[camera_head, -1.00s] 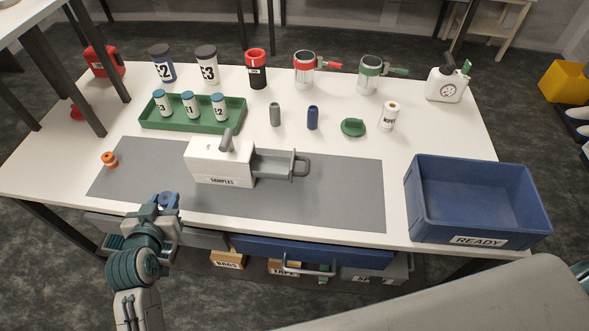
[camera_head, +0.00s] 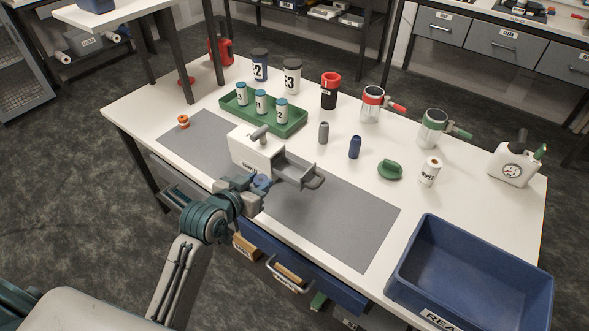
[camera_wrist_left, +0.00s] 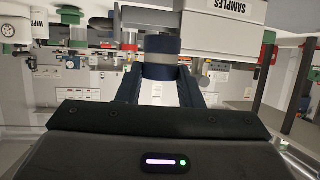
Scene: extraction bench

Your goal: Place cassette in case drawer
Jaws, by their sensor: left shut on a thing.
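The white sample case (camera_head: 255,150) stands on the grey mat, with its grey drawer (camera_head: 296,170) pulled out to the right. Its SAMPLES label also shows on the case in the left wrist view (camera_wrist_left: 222,20). My left gripper (camera_head: 254,186) is at the front side of the case, close to the drawer. It is shut on a blue and grey cylinder, which I take for the cassette (camera_wrist_left: 160,48). The cassette's blue end (camera_head: 262,182) shows in the head view; its lower part is hidden between the fingers. My right gripper is not in view.
The grey mat (camera_head: 335,218) is clear right of the drawer. A grey cylinder (camera_head: 323,133), a blue cylinder (camera_head: 355,147) and a green lid (camera_head: 390,170) stand behind it. A green tray (camera_head: 295,123) with bottles lies behind the case. A blue bin (camera_head: 480,270) is at right.

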